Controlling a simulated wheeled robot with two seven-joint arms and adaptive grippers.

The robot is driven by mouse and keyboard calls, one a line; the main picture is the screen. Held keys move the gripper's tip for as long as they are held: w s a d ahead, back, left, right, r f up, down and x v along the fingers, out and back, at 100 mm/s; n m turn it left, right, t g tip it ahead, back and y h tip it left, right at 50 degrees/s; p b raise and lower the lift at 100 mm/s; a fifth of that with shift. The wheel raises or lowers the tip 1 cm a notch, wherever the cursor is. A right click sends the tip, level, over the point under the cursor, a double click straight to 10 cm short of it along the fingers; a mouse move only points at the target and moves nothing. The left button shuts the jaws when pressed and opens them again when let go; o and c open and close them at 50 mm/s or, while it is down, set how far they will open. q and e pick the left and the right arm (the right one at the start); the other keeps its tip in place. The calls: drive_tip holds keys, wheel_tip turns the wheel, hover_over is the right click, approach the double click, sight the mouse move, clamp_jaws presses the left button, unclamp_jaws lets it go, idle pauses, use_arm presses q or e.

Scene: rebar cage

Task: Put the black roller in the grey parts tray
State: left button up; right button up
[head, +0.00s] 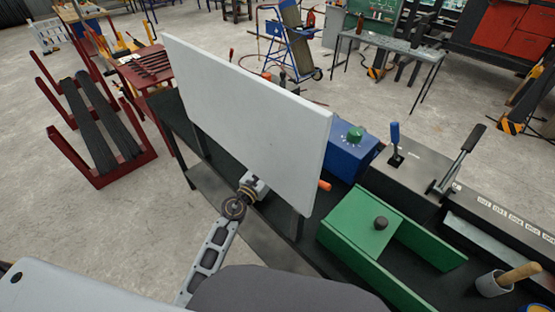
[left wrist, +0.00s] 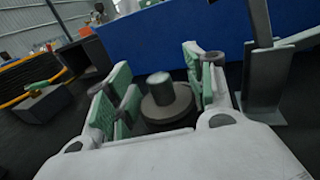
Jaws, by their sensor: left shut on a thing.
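The black roller (left wrist: 165,102) shows in the left wrist view as a dark round body with a narrower stub on top. It stands between the green-padded fingers of my left gripper (left wrist: 160,92), which is shut on it. In the head view my left arm comes up from the bottom, and its wrist meets the lower edge of a large pale panel. That panel hides the gripper and roller there. I cannot pick out the grey parts tray in either view. My right gripper is not in view.
The pale panel (head: 245,110) stands upright across the dark bench (head: 275,215). To its right are a blue box (head: 350,155) with a green knob, a green box (head: 355,222) with a black knob, levers (head: 460,160), and a grey cup (head: 492,285) with a wooden handle.

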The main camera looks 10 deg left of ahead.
use_arm(q)
drive_tip(key=shift+r, duration=0.1)
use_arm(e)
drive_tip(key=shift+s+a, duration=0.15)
use_arm(q)
drive_tip(key=shift+w, duration=0.1)
